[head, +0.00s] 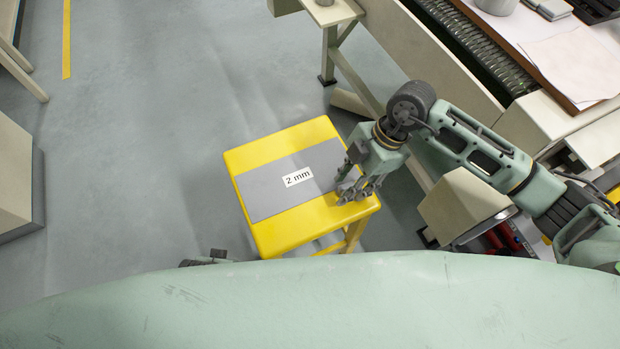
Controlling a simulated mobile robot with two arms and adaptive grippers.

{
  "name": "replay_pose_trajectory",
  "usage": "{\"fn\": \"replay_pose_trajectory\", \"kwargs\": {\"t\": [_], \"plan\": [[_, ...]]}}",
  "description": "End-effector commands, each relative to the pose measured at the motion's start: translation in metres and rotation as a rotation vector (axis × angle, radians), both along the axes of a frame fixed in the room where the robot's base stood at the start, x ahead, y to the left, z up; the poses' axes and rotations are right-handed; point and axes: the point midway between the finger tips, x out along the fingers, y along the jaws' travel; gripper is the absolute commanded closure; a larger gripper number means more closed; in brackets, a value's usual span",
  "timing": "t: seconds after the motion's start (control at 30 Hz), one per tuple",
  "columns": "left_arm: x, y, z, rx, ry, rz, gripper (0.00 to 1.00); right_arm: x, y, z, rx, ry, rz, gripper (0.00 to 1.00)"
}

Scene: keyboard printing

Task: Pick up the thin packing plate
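The thin packing plate (262,192) is a flat grey rectangle with a white "2 mm" label. It lies on a yellow stool (265,240), across the middle of its top. My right gripper (350,193) is over the stool's right side, at the plate's right end, pointing down. Its fingers cover part of that end, and I cannot tell whether they touch the plate or how far they are apart. A small dark part at the lower edge, left of the stool, may belong to my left arm; the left gripper's fingers do not show.
A workbench with a roller conveyor (465,40) and a brown board with paper (580,65) stands at the upper right. A beige box (462,205) is right of the stool. A beige cabinet (15,170) is at the far left. The floor left of the stool is clear.

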Motion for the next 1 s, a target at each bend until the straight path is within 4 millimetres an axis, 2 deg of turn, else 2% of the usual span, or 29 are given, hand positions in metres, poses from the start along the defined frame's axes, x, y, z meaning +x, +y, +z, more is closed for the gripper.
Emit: {"fn": "replay_pose_trajectory", "kwargs": {"t": [0.2,0.6,1.0], "plan": [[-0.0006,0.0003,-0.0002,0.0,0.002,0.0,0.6,-0.0019,0.001,-0.0033,0.0,0.005,0.001,0.65],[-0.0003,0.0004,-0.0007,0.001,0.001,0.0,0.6,-0.0011,0.0013,-0.0039,0.002,0.002,0.0,1.0],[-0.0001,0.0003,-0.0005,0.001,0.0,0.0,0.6,-0.0003,0.0003,-0.0036,-0.001,0.0,0.0,1.0]]}}
